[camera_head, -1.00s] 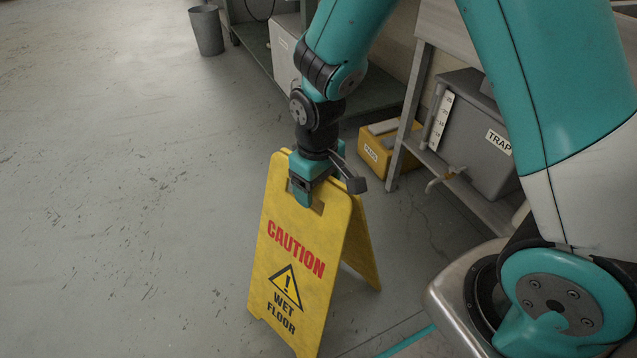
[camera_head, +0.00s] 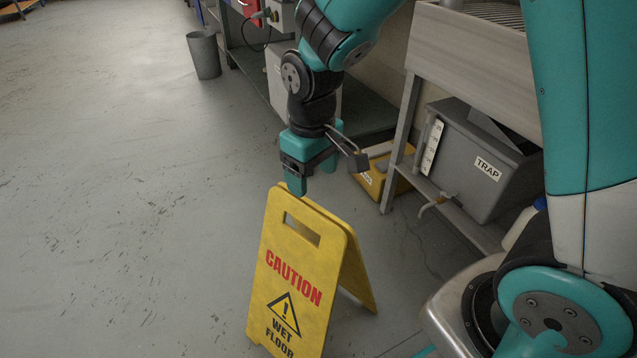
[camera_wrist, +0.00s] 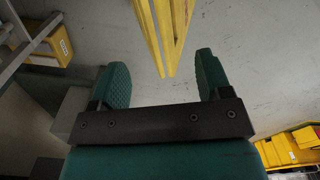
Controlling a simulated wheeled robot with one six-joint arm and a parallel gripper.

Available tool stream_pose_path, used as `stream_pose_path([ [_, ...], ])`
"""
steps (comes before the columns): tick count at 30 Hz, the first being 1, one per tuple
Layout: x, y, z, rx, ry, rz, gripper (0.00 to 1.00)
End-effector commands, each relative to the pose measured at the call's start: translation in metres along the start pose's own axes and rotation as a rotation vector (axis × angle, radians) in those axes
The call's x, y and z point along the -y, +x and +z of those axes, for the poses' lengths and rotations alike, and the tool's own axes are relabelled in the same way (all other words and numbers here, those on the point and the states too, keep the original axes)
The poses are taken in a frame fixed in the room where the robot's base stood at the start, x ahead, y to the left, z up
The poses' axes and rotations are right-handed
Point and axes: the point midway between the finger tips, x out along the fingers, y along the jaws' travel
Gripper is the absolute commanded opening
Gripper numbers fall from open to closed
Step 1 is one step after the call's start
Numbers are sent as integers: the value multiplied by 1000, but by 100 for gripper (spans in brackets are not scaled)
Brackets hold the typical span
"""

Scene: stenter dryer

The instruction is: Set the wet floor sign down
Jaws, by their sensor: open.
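The yellow wet floor sign (camera_head: 290,275) stands upright and unfolded on the grey floor, its legs spread in an A shape. Its front panel reads CAUTION WET FLOOR, and its lower edge is cut off by the frame. The handle slot near its top is empty. My gripper (camera_head: 312,180) is open just above the top of the sign. In the wrist view the two green fingers (camera_wrist: 163,75) are wide apart with nothing between their pads, and the yellow sign (camera_wrist: 163,30) shows beyond them.
A grey bin labelled TRAP (camera_head: 480,170) sits on a low shelf at right. A yellow box (camera_head: 375,180) lies on the floor by the bench leg. A grey bucket (camera_head: 205,56) stands far back. The floor at left is clear. Yellow containers (camera_wrist: 290,150) show in the wrist view.

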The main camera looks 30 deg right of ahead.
Motion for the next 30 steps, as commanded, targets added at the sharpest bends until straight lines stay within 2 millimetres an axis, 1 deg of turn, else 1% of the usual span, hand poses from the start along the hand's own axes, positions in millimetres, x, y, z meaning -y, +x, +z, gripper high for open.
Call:
stream_pose_path([
  [2, 10, -18, 9, -24, -13, -30, 71],
  [5, 33, -48, 32, -66, -47, -99, 71],
  [6, 44, -61, 44, -83, -66, -130, 71],
  [8, 60, -77, 64, -107, -95, -176, 71],
  [9, 70, -87, 77, -120, -117, -204, 71],
  [12, 91, -104, 107, -149, -165, -259, 71],
  [15, 104, -113, 128, -166, -200, -294, 71],
  [19, 109, -117, 139, -171, -219, -311, 71],
  [30, 109, -117, 139, -171, -219, -312, 71],
])
